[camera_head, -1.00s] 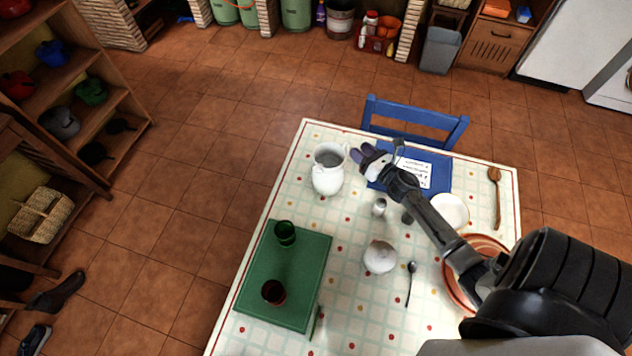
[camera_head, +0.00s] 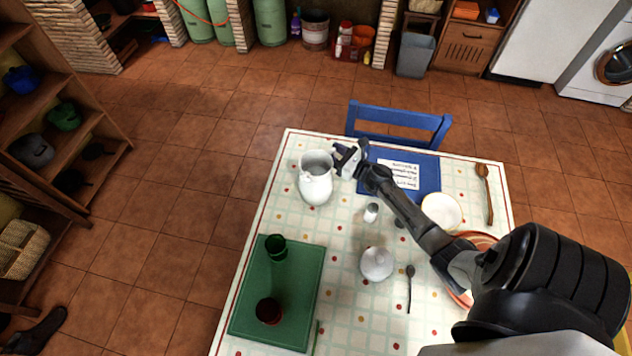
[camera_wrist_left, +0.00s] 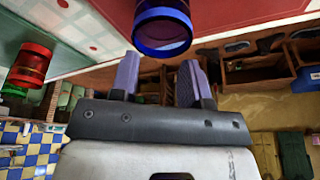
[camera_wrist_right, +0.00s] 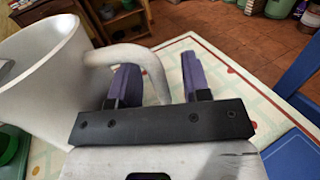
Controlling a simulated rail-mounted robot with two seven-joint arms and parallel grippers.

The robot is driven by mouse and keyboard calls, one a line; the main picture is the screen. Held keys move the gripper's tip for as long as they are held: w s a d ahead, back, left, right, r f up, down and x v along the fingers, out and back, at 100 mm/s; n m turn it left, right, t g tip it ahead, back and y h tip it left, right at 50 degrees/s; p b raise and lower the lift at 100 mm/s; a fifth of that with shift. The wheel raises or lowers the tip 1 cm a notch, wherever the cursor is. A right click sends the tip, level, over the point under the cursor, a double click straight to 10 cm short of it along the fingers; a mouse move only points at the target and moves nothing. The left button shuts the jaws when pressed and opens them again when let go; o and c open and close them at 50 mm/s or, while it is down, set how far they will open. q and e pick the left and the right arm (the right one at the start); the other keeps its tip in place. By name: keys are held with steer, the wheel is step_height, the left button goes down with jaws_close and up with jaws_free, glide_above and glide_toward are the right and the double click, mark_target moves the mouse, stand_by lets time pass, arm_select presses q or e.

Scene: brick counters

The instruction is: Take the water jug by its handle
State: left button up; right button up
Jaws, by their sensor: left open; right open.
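The water jug (camera_head: 315,188) is white and stands upright at the table's back left corner. In the right wrist view the jug (camera_wrist_right: 40,75) fills the left side. Its curved handle (camera_wrist_right: 152,66) reaches between the two fingers of my right gripper (camera_wrist_right: 157,72), which is open around it. In the head view my right gripper (camera_head: 346,160) is at the jug's right side; whether a finger touches the handle cannot be told. My left gripper (camera_wrist_left: 158,80) is open and empty, seen only in its wrist view, close to a blue glass (camera_wrist_left: 162,30).
A green mat (camera_head: 300,290) holds a green glass (camera_head: 276,248) and a dark red glass (camera_head: 269,310). A shaker (camera_head: 371,212), round white pot (camera_head: 377,263), plate (camera_head: 441,210) and blue placemat (camera_head: 425,168) lie to the right. A blue chair (camera_head: 400,125) stands behind.

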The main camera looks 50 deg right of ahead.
steer(key=shift+c, duration=0.2)
jaws_close()
stand_by(1.1)
steer(key=shift+r, duration=0.2)
